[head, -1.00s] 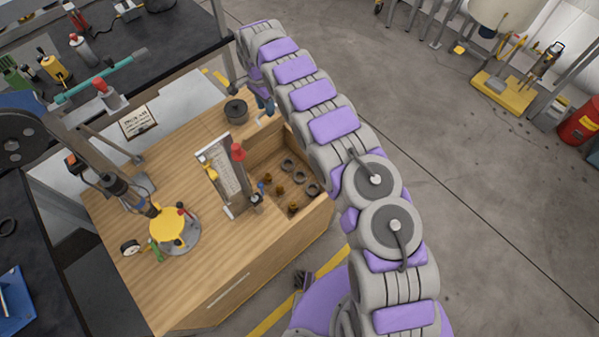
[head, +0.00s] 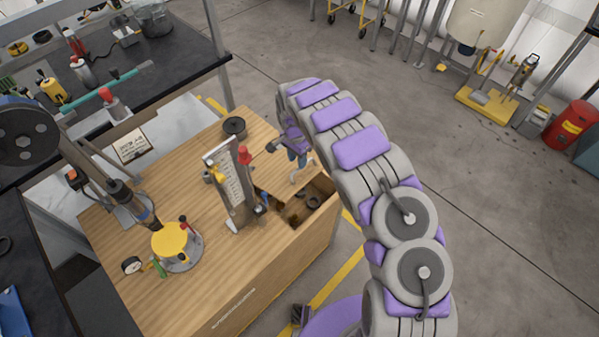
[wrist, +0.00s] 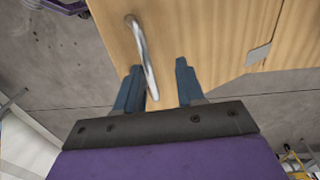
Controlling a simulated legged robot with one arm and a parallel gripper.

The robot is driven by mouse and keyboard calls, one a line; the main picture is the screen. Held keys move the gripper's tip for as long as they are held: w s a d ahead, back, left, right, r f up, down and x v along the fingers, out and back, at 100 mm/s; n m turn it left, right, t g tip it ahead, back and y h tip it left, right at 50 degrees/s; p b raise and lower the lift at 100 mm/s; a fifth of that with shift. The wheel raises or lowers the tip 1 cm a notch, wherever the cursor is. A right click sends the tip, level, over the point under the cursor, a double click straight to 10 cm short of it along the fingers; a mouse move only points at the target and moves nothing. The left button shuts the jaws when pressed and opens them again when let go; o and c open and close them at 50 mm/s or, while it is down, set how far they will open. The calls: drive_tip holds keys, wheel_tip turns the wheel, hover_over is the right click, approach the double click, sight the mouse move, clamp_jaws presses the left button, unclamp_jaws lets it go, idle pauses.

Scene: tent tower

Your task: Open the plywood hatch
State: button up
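The plywood hatch (wrist: 205,40) fills the upper part of the wrist view and carries a curved metal handle (wrist: 143,52). My gripper (wrist: 160,78) is open, with its two blue fingers either side of the handle's lower end. The handle is nearer the left finger; I cannot tell whether they touch. In the head view my gripper (head: 300,158) is over the right side of the wooden bench (head: 205,290), at the box opening (head: 305,208). Dark rings show inside the opening. The arm and gripper hide part of the hatch area.
An upright gauge with a red knob (head: 230,185) stands close left of the opening. A yellow-topped fixture (head: 170,240) and a dark round pot (head: 234,127) are also on the bench. A black worktable (head: 170,60) stands behind.

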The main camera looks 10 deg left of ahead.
sight(303, 174)
drive_tip(key=shift+s+d+f+p, duration=0.1)
drive_tip(key=shift+s+d+f, duration=0.25)
drive_tip(key=shift+f, duration=0.25)
drive_tip(key=shift+s+d+f+p, duration=0.1)
drive_tip(key=shift+s+d+f, duration=0.1)
drive_tip(key=shift+d+f, duration=0.3)
drive_tip(key=shift+s+d+f+p, duration=0.1)
drive_tip(key=shift+s+d+f, duration=0.15)
drive_tip(key=shift+f, duration=0.45)
drive_tip(key=s+d+r+h, duration=0.2)
drive_tip(key=d+r, duration=0.9)
drive_tip(key=r, duration=0.2)
drive_tip(key=s+d+r+n, duration=0.1)
drive_tip(key=s+d+r, duration=0.7)
drive_tip(key=r, duration=0.4)
drive_tip(key=s+d+r+n+y, duration=0.1)
drive_tip(key=s+r, duration=0.3)
drive_tip(key=s, duration=0.4)
drive_tip(key=s+d+r+n, duration=0.2)
drive_tip(key=s+r, duration=0.2)
drive_tip(key=s, duration=0.3)
drive_tip(key=s+a+r+n+g+y, duration=0.1)
drive_tip(key=s+n, duration=0.2)
drive_tip(key=s, duration=1.4)
drive_tip(key=shift+a+r+n+y, duration=0.2)
drive_tip(key=shift+a+n+y, duration=0.1)
drive_tip(key=shift+a, duration=0.1)
